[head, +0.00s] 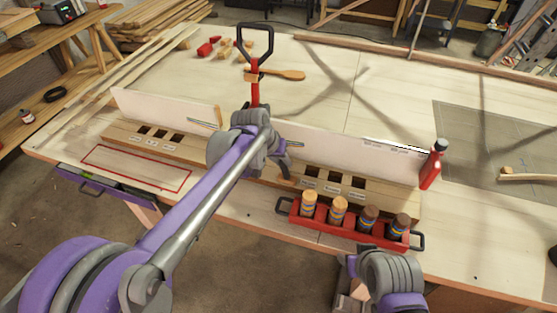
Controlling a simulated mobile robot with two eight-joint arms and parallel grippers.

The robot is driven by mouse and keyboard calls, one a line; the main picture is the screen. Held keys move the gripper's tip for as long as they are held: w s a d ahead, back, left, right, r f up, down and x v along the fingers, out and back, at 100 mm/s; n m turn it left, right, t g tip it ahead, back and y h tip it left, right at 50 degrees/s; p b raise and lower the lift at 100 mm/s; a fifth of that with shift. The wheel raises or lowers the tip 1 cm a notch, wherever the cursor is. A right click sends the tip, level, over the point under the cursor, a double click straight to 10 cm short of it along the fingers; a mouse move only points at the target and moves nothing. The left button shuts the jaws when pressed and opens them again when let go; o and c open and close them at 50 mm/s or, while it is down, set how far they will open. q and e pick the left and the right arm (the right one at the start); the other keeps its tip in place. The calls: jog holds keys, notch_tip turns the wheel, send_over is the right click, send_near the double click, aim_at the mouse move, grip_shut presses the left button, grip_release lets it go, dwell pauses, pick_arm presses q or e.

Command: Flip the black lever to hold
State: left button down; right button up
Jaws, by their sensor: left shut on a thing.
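A black loop-shaped lever (256,28) rises at the top of a red upright (255,92) behind a long pale board standing on edge (340,150). My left gripper (276,152) is at the middle of the board, just below the red upright in the picture. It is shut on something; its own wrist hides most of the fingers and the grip. My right gripper (352,290) is at the bottom edge, in front of the red tray; its fingers are mostly hidden behind the wrist.
A red tray (284,203) holds several wooden pegs at the workbench's front edge. A red bottle (431,168) stands at the board's right end. Slotted wooden blocks (190,147) lie along the board.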

pick_arm(q)
jog(key=d+y, duration=0.1)
jog(key=d+t+y, duration=0.1)
jog(key=y, duration=0.1)
jog(key=shift+s+d+m, duration=0.3)
jog(key=shift+s+m, duration=0.1)
jog(key=shift+s+d+f+m+t+y+b, duration=0.2)
jog(key=shift+d+t+y+b, duration=0.15)
jog(key=shift+d+y, duration=0.45)
jog(key=shift+s+d+f+m+t+y+b, duration=0.1)
jog(key=shift+s+d+m+t+y+b, duration=0.2)
jog(key=shift+y, duration=0.8)
jog(key=shift+w, duration=0.1)
jog(key=c, duration=0.7)
grip_release()
jog(key=shift+r, duration=0.1)
jog(key=v, duration=1)
jog(key=shift+s+d+r, duration=0.2)
